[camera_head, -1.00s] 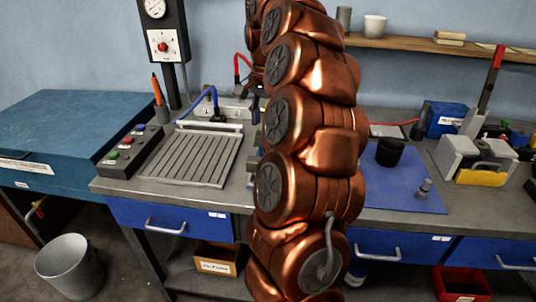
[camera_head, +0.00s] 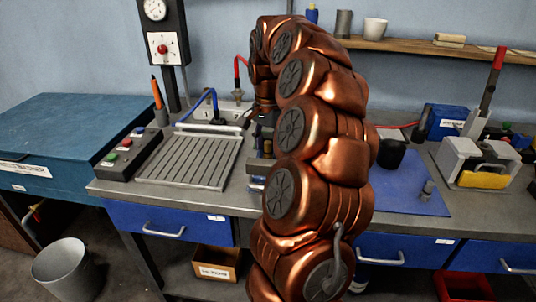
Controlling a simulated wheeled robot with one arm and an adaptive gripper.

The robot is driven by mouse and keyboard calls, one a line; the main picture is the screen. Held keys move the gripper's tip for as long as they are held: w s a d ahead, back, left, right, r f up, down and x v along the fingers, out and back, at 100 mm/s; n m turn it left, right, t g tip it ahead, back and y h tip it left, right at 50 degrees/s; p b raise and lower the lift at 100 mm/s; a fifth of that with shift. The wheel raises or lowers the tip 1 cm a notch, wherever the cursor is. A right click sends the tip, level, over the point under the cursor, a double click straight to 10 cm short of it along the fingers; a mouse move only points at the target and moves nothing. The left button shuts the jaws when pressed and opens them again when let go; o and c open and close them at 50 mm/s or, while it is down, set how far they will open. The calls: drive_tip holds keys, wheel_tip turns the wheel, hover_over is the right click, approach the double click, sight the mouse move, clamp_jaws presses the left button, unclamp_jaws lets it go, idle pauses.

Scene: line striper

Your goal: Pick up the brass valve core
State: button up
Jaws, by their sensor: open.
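I cannot make out a brass valve core for sure in the head view; my arm covers the middle of the bench. A small grey stepped cylinder (camera_head: 427,191) stands upright on the blue mat (camera_head: 405,200), right of my arm, and looks grey rather than brass. My gripper (camera_head: 262,128) hangs at the end of my copper-coloured arm, low over the back middle of the bench, just right of the grooved plate. It is open. It is small and partly hidden by my arm, and I see nothing held in it.
The grooved metal plate (camera_head: 190,160) and a button box (camera_head: 130,153) lie on the left of the bench. A black cup (camera_head: 391,153) stands on the mat. A grey clamp fixture (camera_head: 470,160) with a tall red-tipped lever is at right. A shelf (camera_head: 420,43) runs behind.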

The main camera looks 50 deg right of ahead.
clamp_jaws()
idle(0.4)
drive_tip(key=shift+r, duration=0.1)
